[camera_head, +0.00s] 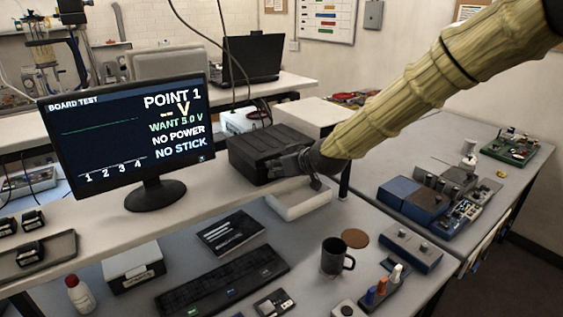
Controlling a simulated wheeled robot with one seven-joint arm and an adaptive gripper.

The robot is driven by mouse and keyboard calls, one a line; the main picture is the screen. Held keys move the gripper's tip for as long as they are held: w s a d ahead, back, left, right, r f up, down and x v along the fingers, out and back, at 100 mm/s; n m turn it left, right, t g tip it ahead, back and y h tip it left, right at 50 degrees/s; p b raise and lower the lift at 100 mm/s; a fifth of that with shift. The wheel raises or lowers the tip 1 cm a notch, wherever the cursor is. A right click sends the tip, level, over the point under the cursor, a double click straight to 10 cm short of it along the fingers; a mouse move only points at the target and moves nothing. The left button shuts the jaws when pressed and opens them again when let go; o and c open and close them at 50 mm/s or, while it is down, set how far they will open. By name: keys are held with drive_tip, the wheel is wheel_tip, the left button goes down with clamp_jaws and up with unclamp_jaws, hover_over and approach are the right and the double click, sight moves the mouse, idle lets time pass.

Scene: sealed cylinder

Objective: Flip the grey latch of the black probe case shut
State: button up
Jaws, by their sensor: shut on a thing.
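The black probe case (262,150) stands on the raised shelf, right of the monitor, and its lid looks down. My gripper (296,164) is at the case's right front end, with its dark fingers against the dark case. It is shut on the case there. I cannot tell which part is between the fingers. The grey latch cannot be made out; my gripper may hide it.
A monitor (130,135) stands left of the case. A white open tray (300,200) lies just below my gripper. A black mug (335,258), a keyboard (222,283) and blue boxes (412,200) are on the lower bench. Cables hang behind the case.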

drive_tip(key=shift+w+a+r+g+h+p, duration=0.3)
drive_tip(key=shift+g+h+p, duration=0.3)
drive_tip(key=shift+g+p, duration=0.25)
drive_tip(key=shift+f, duration=0.1)
drive_tip(key=o, duration=1)
drive_tip(key=shift+w, duration=0.1)
drive_tip(key=shift+d, duration=0.1)
drive_tip(key=shift+v, duration=4)
